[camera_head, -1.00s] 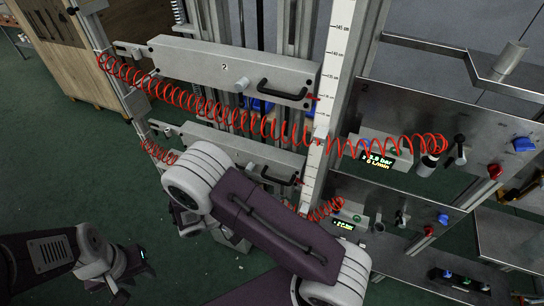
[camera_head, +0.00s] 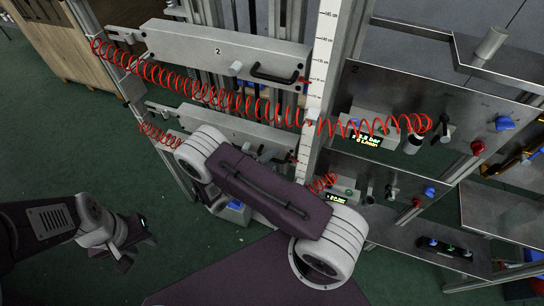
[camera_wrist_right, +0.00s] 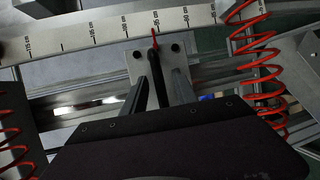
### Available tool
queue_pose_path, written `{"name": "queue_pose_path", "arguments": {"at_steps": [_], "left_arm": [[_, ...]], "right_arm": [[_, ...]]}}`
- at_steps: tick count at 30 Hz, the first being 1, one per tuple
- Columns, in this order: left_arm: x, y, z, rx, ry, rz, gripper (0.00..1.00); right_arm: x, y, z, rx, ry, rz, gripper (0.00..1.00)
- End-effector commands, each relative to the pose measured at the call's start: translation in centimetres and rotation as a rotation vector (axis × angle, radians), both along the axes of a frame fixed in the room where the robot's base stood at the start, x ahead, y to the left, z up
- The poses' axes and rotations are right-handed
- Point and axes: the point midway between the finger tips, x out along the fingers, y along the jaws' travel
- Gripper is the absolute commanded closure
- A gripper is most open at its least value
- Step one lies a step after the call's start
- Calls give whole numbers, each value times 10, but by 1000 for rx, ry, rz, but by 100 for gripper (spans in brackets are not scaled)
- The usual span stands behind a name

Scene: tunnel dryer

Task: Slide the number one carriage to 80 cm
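The lower carriage (camera_head: 225,127), a grey bar below the carriage marked 2 (camera_head: 220,50), is partly covered by my right arm. Its label is hidden. In the right wrist view, its black handle (camera_wrist_right: 156,82) stands between the two fingers of my right gripper (camera_wrist_right: 158,88). Gaps show on both sides of the handle, so the gripper looks open around it. A red pointer (camera_wrist_right: 154,38) lies at the white scale (camera_wrist_right: 90,36); the exact reading is too small to tell. My left gripper (camera_head: 138,250) hangs low on the left, away from the carriages; its opening is unclear.
Red coiled hoses (camera_head: 190,88) run from the carriages to steel panels (camera_head: 440,100) with valves and displays on the right. The upper carriage has its own black handle (camera_head: 274,77). A wooden crate (camera_head: 50,45) stands at the back left. Green floor lies open around my left arm.

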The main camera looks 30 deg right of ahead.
Motion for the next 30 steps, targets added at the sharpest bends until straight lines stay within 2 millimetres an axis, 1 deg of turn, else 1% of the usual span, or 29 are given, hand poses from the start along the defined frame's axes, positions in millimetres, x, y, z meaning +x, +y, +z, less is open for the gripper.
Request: {"name": "queue_pose_path", "arguments": {"at_steps": [5,9,30], "left_arm": [[0,0,0,0,0,0,64],[0,0,0,0,0,0,64],[0,0,0,0,0,0,64]], "right_arm": [[0,0,0,0,0,0,66],[0,0,0,0,0,0,100],[-1,0,0,1,1,-2,100]]}}
